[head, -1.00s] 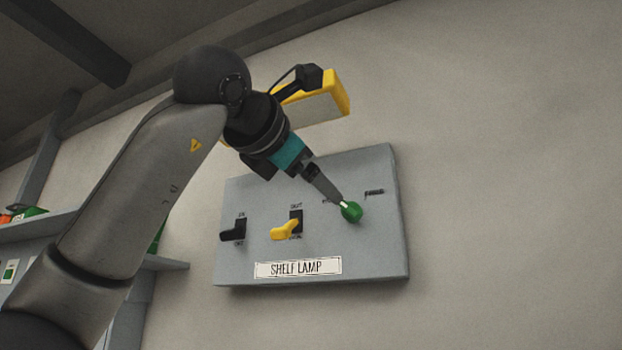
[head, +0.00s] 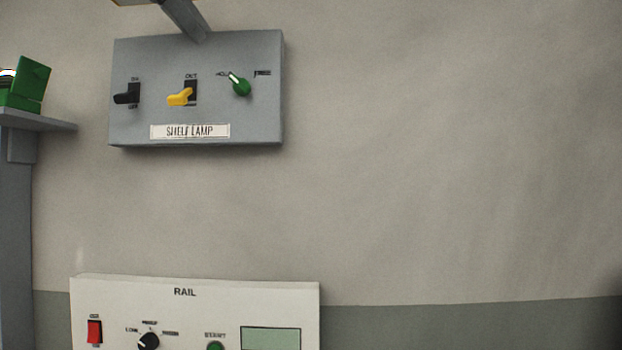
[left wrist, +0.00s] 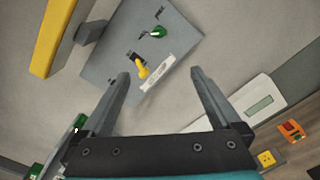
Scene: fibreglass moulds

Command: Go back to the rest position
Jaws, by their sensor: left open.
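The grey shelf lamp panel (head: 255,125) is on the wall at upper left of the head view. It carries a black switch (head: 127,95), a yellow lever (head: 181,97) and a green knob (head: 240,86) whose white mark points up and left. My left gripper (left wrist: 160,76) shows only in the left wrist view, open, with nothing between its fingers. The panel (left wrist: 112,62), yellow lever (left wrist: 142,70) and green knob (left wrist: 158,32) lie beyond the fingertips, apart from them. My right gripper is in neither current view.
A white RAIL panel (head: 250,300) is at the bottom of the head view, with a red switch (head: 95,331) and black knob (head: 148,341). A shelf (head: 45,121) with a green item (head: 28,85) is at left. A yellow box (left wrist: 58,35) juts out near the lamp panel.

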